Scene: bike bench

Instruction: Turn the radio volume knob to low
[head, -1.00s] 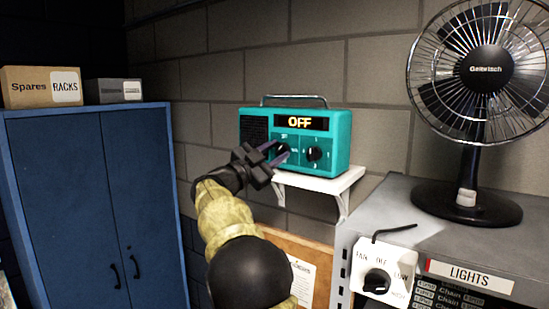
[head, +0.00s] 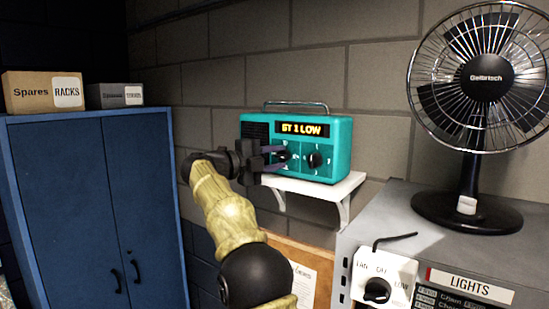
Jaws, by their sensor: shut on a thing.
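The teal radio (head: 338,165) stands on a small white wall shelf (head: 318,188). Its display (head: 302,129) glows yellow and reads "ST 1 LOW" or similar. Two black knobs are on its front. My gripper (head: 282,157) is at the left knob (head: 285,155), its fingers shut on it and partly hiding it. The right knob (head: 314,160) is free, with small marks around it. The gripper and wrist come in from the left of the radio, and the wrist covers part of the radio's lower left front.
A black fan (head: 483,80) stands on a grey cabinet (head: 400,205) to the right. A white fan switch box (head: 383,277) is on its front. A blue cabinet (head: 75,200) with boxes on top stands at left. A corkboard (head: 320,265) hangs below the shelf.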

